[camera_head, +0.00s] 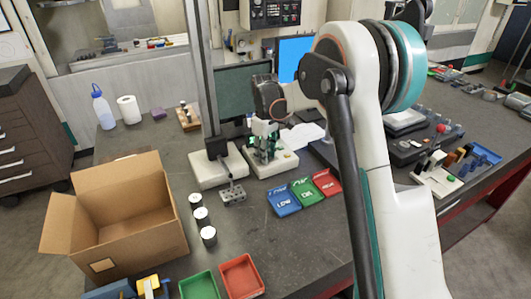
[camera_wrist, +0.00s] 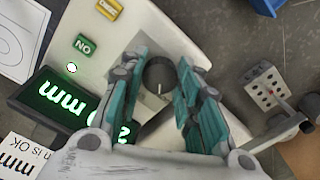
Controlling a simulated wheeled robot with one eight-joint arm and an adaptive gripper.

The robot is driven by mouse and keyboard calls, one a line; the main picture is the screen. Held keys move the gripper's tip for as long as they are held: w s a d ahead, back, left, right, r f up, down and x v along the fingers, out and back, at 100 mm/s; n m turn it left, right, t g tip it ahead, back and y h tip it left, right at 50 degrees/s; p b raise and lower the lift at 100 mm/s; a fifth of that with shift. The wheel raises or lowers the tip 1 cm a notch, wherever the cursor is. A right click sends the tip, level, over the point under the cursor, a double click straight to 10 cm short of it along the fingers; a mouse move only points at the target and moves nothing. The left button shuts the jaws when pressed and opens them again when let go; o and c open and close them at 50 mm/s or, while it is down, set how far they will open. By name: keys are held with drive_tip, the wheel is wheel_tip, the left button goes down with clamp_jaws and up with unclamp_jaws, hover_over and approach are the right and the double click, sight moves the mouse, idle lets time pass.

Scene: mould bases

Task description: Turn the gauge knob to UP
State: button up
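The gauge (camera_head: 272,161) is a white device on the dark bench; its pale top (camera_wrist: 115,45) fills much of the wrist view. Its dark round gauge knob (camera_wrist: 159,74) has a light pointer mark towards the bottom of the picture. My gripper (camera_wrist: 161,68) is open, with a teal-padded finger on each side of the knob; I cannot tell whether either touches it. In the head view my gripper (camera_head: 265,128) is low over the gauge. The lit green display (camera_wrist: 62,103) shows "mm", its number partly hidden by my gripper. I see no readable UP mark.
A grey metal block with holes (camera_wrist: 265,88) lies beside the gauge. A white stand base (camera_head: 217,166) with a tall column is close on the left. Blue, green and red trays (camera_head: 283,203) lie in front. An open cardboard box (camera_head: 128,225) is at the left.

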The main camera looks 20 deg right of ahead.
drive_tip(key=shift+c, duration=1.2)
